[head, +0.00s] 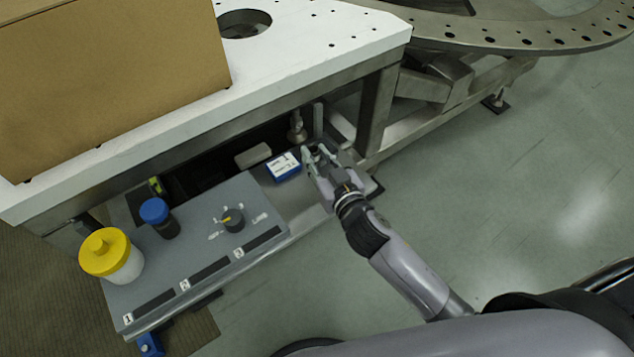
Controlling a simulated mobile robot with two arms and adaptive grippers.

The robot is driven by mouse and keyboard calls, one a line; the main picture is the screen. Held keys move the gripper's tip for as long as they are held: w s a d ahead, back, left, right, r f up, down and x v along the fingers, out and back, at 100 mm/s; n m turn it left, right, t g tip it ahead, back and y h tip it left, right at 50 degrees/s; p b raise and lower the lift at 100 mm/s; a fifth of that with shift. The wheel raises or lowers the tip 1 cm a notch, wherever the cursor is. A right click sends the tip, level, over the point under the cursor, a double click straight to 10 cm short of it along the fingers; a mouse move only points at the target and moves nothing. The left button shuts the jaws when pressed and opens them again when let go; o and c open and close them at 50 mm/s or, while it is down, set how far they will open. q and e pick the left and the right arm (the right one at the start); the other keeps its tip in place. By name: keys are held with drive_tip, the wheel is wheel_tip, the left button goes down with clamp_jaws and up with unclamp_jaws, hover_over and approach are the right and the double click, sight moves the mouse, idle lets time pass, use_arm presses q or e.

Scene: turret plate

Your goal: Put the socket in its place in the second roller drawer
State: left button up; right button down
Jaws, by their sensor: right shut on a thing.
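My right gripper (317,155) is at the right end of the low grey unit under the white plate. It is shut on a small dark thing, likely the socket, mostly hidden between the fingers. A blue and white box (284,166) sits just left of the gripper. The grey panel (190,262) in front carries the labels 1, 2 and 3 along its near edge; I cannot tell which part is the second roller drawer. My left gripper is not in view.
A yellow-lidded jar (104,254), a blue-capped bottle (158,216) and a dark knob (233,219) are on the grey panel. A grey block (253,155) and a metal fitting (297,128) are behind. A cardboard box (100,80) sits on the white plate (330,50) overhanging the unit.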

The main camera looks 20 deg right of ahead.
wheel_tip(320, 180, down, 5)
drive_tip(key=shift+b, duration=0.6)
wheel_tip(320, 180, down, 4)
drive_tip(key=shift+r+b, duration=0.15)
drive_tip(key=shift+b, duration=0.6)
drive_tip(key=shift+f, duration=0.25)
drive_tip(key=c, duration=1.4)
unclamp_jaws()
drive_tip(key=shift+r, duration=0.15)
